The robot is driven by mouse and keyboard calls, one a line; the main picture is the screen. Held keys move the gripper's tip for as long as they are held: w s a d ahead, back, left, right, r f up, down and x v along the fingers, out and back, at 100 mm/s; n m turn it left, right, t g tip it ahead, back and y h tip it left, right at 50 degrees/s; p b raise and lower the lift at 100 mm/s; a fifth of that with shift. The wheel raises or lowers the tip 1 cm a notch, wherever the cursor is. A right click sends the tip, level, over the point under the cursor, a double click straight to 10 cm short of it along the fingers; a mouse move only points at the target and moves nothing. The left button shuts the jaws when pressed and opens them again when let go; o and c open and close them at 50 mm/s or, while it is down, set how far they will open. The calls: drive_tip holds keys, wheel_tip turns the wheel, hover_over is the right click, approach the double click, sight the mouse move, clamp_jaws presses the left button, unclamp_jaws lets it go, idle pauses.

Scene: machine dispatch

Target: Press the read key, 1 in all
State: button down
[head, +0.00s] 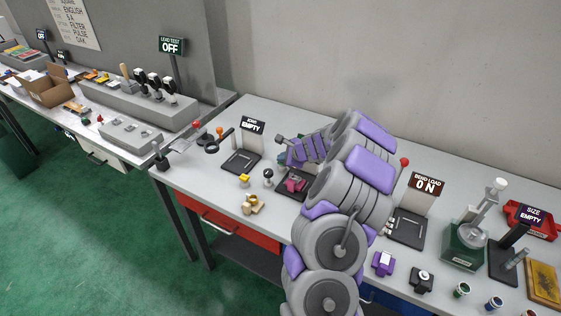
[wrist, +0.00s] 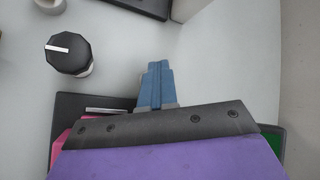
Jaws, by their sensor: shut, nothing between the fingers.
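No part in view is clearly labelled as the read key, so I cannot tell which it is. My gripper (wrist: 156,72) shows in the wrist view with its blue fingers together and nothing between them. It is over a dark plate (wrist: 93,102) with a pale strip, and contact cannot be told. A pink piece (wrist: 62,143) shows at my gripper's lower left; in the head view a pink piece (head: 295,185) lies on a dark plate by my arm. A black knob with a white mark (wrist: 70,52) stands left of the fingers. My arm hides part of this station.
The "EMPTY" sign (head: 252,127) stands left of my arm, the "BEND LOAD ON" sign (head: 426,184) right. A yellow block (head: 244,180) and a brass piece (head: 252,204) sit near the front edge. A green press (head: 464,246) stands further right. A wall runs behind.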

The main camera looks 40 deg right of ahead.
drive_tip(key=shift+s+d+f, duration=0.15)
drive_tip(key=shift+s+f, duration=0.05)
drive_tip(key=shift+f, duration=0.15)
drive_tip(key=shift+w+d+r+p, duration=0.15)
drive_tip(key=shift+d+r+p, duration=0.1)
drive_tip(key=shift+r+p, duration=0.5)
drive_tip(key=shift+w+d+r, duration=0.15)
drive_tip(key=shift+d+r, duration=0.1)
drive_tip(key=shift+d, duration=0.1)
drive_tip(key=shift+p, duration=0.3)
drive_tip(key=shift+r, duration=0.15)
drive_tip(key=r+p, duration=0.4)
drive_tip(key=p, duration=0.1)
drive_tip(key=shift+w+d+r, duration=0.25)
drive_tip(key=shift+w+r, duration=0.05)
drive_tip(key=shift+a, duration=0.65)
